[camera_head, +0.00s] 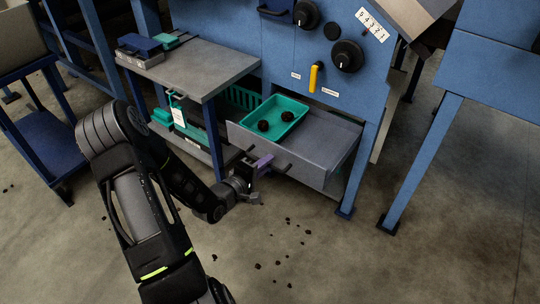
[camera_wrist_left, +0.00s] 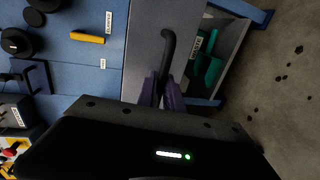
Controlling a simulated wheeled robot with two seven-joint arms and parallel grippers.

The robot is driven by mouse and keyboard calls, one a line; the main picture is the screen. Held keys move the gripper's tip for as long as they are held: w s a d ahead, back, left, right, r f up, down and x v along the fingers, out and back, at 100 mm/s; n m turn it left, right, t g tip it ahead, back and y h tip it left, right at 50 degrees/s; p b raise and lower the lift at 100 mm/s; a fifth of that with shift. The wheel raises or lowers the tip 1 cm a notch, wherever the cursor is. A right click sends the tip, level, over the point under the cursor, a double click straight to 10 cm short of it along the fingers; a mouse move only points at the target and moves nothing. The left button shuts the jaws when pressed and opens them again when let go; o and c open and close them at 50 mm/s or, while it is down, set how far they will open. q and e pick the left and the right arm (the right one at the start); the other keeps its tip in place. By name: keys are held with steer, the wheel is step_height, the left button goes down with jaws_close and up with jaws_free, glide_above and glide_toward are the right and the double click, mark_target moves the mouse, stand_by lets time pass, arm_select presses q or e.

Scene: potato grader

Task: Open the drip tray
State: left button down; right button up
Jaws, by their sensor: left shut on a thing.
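The drip tray, a grey drawer (camera_head: 310,168) under the blue machine, stands pulled out, with its inside showing from above. A dark bar handle (camera_wrist_left: 168,45) is on its grey front, which fills the middle of the left wrist view. My left gripper (camera_head: 262,163) is at the handle in front of the tray. In the left wrist view its purple fingers (camera_wrist_left: 163,92) are closed around the handle's near end. The fingers partly hide the handle in the head view. My right gripper is in neither view.
A teal bin (camera_head: 270,108) with two dark lumps sits in the drawer's left part. A yellow lever (camera_head: 315,77) is above the drawer. Dark crumbs lie on the otherwise open floor in front.

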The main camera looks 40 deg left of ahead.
arm_select(q)
steer(key=shift+s, duration=0.6)
steer(key=c, duration=1.5)
jaws_free()
steer(key=p+v, duration=0.2)
steer(key=v, duration=0.5)
steer(key=shift+s, duration=0.4)
